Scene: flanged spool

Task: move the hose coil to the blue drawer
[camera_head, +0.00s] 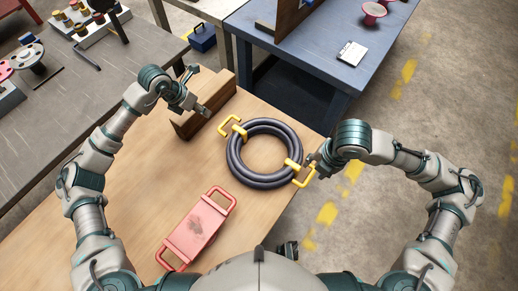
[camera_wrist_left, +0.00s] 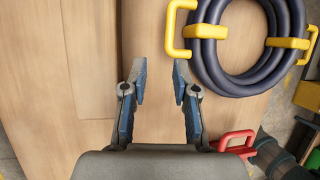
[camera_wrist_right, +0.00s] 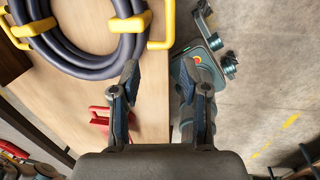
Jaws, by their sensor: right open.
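The hose coil (camera_head: 236,160) is a dark grey ring lying flat on the wooden table, with a yellow handle on each side. My left gripper (camera_head: 205,112) is open and empty, left of the coil's left handle (camera_wrist_left: 172,30) and apart from it. My right gripper (camera_head: 311,160) is open beside the coil's right handle (camera_head: 306,177). In the right wrist view the handle (camera_wrist_right: 168,28) is beyond the open fingertips (camera_wrist_right: 158,78), with nothing between them. A small blue box with a handle (camera_head: 202,39) stands at the back; I cannot tell whether it is the blue drawer.
A red handled case (camera_head: 197,230) lies in front of the coil. A brown wooden block (camera_head: 222,103) stands by my left gripper. A blue table (camera_head: 350,76) is at the back right, and a grey bench (camera_head: 75,100) with metal parts is at the left.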

